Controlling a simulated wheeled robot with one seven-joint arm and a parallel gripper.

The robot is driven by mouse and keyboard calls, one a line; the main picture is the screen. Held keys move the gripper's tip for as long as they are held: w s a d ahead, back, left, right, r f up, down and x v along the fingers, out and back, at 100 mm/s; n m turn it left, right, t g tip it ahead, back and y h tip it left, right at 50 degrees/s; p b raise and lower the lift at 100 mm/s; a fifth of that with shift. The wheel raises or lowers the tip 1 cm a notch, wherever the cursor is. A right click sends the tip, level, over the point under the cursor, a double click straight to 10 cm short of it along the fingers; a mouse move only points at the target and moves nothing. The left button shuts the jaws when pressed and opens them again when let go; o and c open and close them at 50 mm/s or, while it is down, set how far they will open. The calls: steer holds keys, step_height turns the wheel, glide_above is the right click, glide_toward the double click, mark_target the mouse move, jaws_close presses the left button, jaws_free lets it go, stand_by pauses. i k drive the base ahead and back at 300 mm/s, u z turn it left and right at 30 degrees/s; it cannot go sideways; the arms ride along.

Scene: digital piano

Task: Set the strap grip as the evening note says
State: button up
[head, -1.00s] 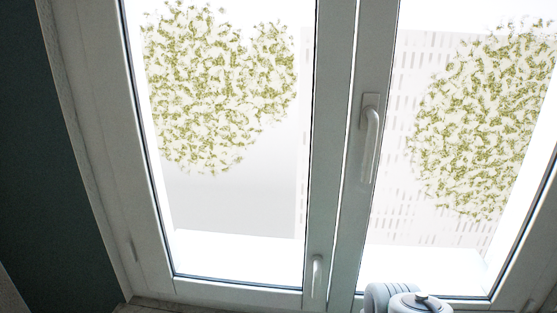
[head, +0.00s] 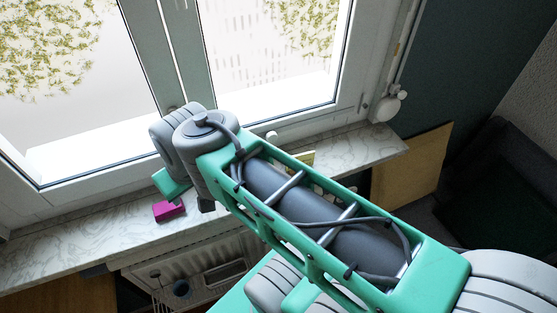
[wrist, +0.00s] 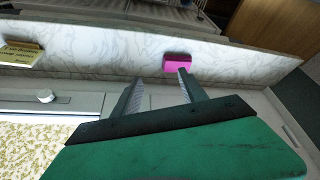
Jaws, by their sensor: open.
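My gripper (wrist: 160,76) is open and empty, its two fingers apart above the window sill near a pink block. A white knob (wrist: 45,96) sits on a short rail on the window frame, also seen in the head view (head: 271,136). A white fitting (head: 388,106) hangs right of the window. I cannot tell which is the strap grip.
The pink block (head: 168,210) lies on the marbled sill (head: 100,232), just beyond my fingers in the wrist view (wrist: 177,63). A radiator (head: 205,255) is below the sill. A wooden panel (head: 412,175) and dark chair stand at right. The left sill is clear.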

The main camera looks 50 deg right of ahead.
mark_target(395, 89)
steer(key=u, duration=0.05)
steer(key=k, duration=1.4)
steer(key=z, duration=0.8)
steer(key=i, duration=0.95)
steer(key=z, duration=0.05)
